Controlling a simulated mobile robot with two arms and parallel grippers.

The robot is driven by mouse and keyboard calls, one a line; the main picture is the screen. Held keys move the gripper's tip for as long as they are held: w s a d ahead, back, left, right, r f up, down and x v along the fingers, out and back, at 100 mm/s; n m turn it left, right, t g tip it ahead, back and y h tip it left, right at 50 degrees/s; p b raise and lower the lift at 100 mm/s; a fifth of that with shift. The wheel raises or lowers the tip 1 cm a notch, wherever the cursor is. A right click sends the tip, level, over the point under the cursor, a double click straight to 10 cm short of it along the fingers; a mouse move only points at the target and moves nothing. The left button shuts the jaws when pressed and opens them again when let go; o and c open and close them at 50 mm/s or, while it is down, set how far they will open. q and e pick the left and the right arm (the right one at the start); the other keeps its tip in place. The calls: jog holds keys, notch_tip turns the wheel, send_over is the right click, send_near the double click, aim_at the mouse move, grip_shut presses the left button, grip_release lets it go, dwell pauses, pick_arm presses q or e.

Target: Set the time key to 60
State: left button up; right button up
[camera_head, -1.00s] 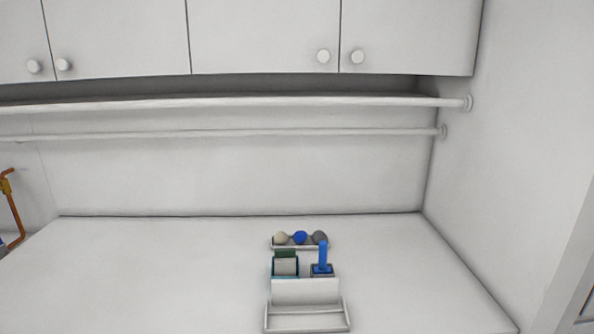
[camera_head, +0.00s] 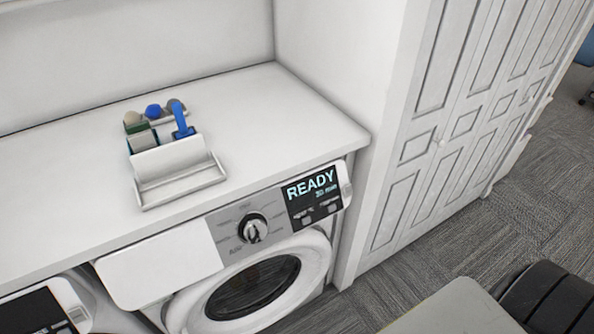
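A white front-loading washer (camera_head: 162,262) stands under the counter, with a round glass door (camera_head: 252,288). Its grey panel has a round dial (camera_head: 253,229) and, to the right, a black display (camera_head: 312,192) that reads READY. Smaller text below READY appears to read "30 min". Two small keys sit under the display, a left one (camera_head: 304,219) and a right one (camera_head: 333,208); their labels are too small to read, so I cannot tell which is the time key. Neither gripper is in view.
A white organizer (camera_head: 180,180) with brushes and blue items stands on the white counter (camera_head: 60,210). A second machine (camera_head: 40,312) is at the lower left. White panelled cabinet doors (camera_head: 450,120) stand at the right. Grey carpet floor (camera_head: 500,220) lies in front of them.

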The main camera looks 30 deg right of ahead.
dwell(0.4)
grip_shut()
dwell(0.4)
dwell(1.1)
